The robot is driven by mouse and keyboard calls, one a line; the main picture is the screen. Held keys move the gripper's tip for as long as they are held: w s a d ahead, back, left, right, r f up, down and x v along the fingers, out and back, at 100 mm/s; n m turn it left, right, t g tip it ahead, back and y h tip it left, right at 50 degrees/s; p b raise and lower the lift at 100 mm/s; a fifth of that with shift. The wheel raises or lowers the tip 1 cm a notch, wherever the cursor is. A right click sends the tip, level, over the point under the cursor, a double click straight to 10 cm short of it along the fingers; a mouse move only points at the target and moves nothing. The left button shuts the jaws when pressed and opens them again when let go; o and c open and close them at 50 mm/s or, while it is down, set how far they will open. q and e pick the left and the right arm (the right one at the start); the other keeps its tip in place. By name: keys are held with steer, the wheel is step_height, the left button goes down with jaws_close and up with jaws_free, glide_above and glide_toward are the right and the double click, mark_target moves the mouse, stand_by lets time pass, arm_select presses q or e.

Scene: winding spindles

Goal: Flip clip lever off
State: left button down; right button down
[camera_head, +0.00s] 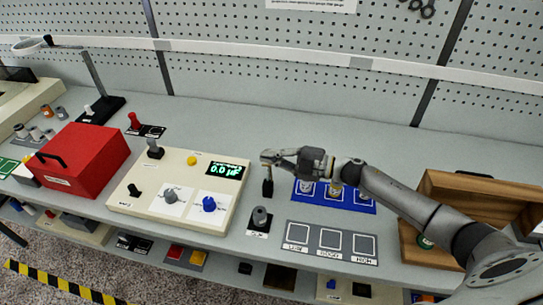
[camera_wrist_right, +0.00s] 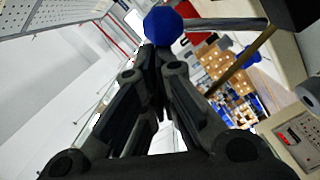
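A small lever with a black base (camera_head: 268,188) stands upright on the bench, left of the blue tray. Its thin rod rises to the tip of my right gripper (camera_head: 269,157). In the right wrist view, a blue knob (camera_wrist_right: 164,26) tops a metal rod (camera_wrist_right: 228,23) that runs to a black block (camera_wrist_right: 292,12). My right gripper's fingers (camera_wrist_right: 160,55) are drawn together just at the knob, with nothing visibly pinched between them. I cannot tell whether they touch it. In the head view the gripper hides the knob. My left gripper is out of view.
A cream control panel (camera_head: 128,205) with knobs and a green display stands left of the lever. The blue tray (camera_head: 350,201), a LOW/MEDIUM/HIGH plate (camera_head: 331,257) and a wooden box (camera_head: 470,185) lie to the right. A red box (camera_head: 85,160) is far left.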

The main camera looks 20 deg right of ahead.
step_height(320, 180, up, 10)
stand_by(0.4)
steer(key=shift+f, duration=0.1)
